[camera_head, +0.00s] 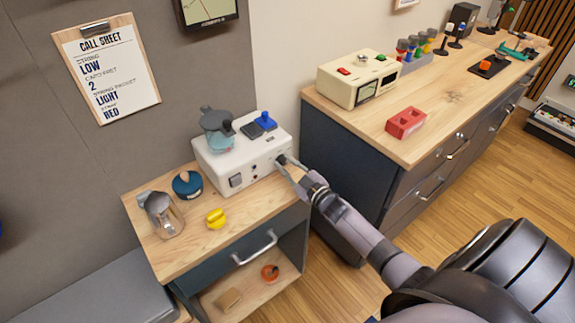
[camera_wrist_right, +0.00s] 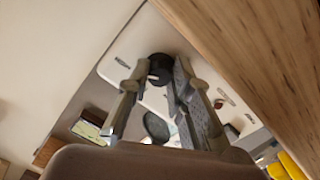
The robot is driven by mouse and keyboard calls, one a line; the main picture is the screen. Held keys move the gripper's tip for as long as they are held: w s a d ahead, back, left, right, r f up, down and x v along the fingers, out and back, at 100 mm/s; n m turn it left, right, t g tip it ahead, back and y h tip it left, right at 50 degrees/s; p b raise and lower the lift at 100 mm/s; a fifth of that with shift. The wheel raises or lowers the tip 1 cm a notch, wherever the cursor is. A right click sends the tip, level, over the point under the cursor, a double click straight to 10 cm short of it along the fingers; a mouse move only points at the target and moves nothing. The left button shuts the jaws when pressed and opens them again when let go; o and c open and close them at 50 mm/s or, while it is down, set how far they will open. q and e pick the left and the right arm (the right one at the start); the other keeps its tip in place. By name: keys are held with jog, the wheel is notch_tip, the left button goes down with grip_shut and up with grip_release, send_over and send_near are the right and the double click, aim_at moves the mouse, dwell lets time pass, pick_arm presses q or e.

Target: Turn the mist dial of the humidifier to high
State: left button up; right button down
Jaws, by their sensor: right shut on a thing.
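The humidifier (camera_head: 215,165) is a white box with a grey spout and a clear blue-tinted part on top, standing on a small wooden-topped cabinet. A dark round dial (camera_wrist_right: 160,68) sticks out of its white face and shows between the fingertips in the right wrist view. My right gripper (camera_head: 286,166) reaches in from the right and is shut on this dial at the right end of the front. It also shows in the wrist view (camera_wrist_right: 162,78). The dial's markings and pointer cannot be read. My left gripper is not in view.
A call sheet (camera_head: 106,68) hangs on the wall.

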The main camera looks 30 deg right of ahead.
jog(key=shift+f, duration=0.1)
dwell(0.3)
jog(key=c, duration=1.4)
grip_release()
jog(key=shift+c, duration=0.2)
jog(key=s+d, duration=0.1)
jog(key=s, duration=1.1)
